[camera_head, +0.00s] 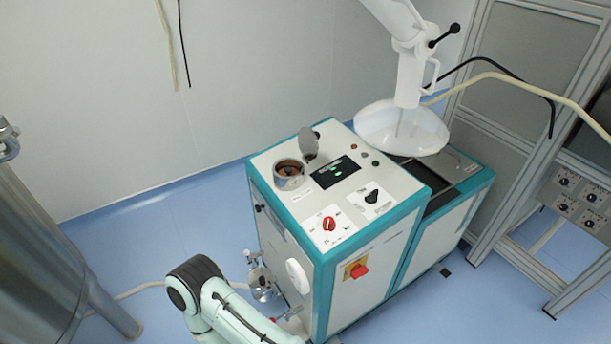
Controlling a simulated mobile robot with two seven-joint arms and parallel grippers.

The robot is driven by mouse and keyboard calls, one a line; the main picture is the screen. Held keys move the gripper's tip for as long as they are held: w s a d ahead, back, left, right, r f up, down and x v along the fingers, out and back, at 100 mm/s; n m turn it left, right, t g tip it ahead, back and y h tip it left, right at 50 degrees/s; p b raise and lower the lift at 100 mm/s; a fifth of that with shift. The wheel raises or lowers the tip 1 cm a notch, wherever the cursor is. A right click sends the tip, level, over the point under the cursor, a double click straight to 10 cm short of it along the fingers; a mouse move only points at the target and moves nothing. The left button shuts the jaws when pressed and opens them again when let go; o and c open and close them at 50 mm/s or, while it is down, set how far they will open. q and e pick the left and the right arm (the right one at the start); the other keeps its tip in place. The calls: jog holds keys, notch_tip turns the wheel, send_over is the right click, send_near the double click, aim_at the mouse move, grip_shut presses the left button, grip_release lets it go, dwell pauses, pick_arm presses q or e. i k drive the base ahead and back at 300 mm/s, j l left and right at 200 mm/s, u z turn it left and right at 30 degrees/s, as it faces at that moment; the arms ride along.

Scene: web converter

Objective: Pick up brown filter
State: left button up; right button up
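A round metal port (289,180) stands on the top left of the white and teal machine (318,187). Its inside looks brown (289,168); this may be the brown filter, but it is too small to tell for sure. A grey lid (309,142) stands raised beside the port. A pale green link of one of my arms with a black joint shows at the bottom, left of the machine's front. Neither of my grippers can be seen.
The machine's top bears a dark display (337,172), a red knob (329,224) and a black knob (371,197). A white hood (402,127) hangs over its right part. A steel tank (35,265) stands at left, a metal frame at right. Blue floor lies between tank and machine.

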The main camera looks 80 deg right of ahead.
aim_at(288, 171)
jog(key=i+z, duration=0.15)
jog(key=z, duration=0.25)
jog(key=i+z, duration=0.15)
jog(key=z, duration=0.25)
jog(key=i+j+z, duration=0.1)
jog(key=z, duration=0.3)
jog(key=i+j+z, duration=0.15)
jog(key=z, duration=0.25)
jog(key=i+j+z, duration=0.1)
jog(key=z, duration=0.4)
jog(key=i+j+z, duration=0.2)
jog(key=z, duration=0.3)
jog(key=i+j+z, duration=0.1)
jog(key=j+z, duration=0.15)
jog(key=z, duration=0.25)
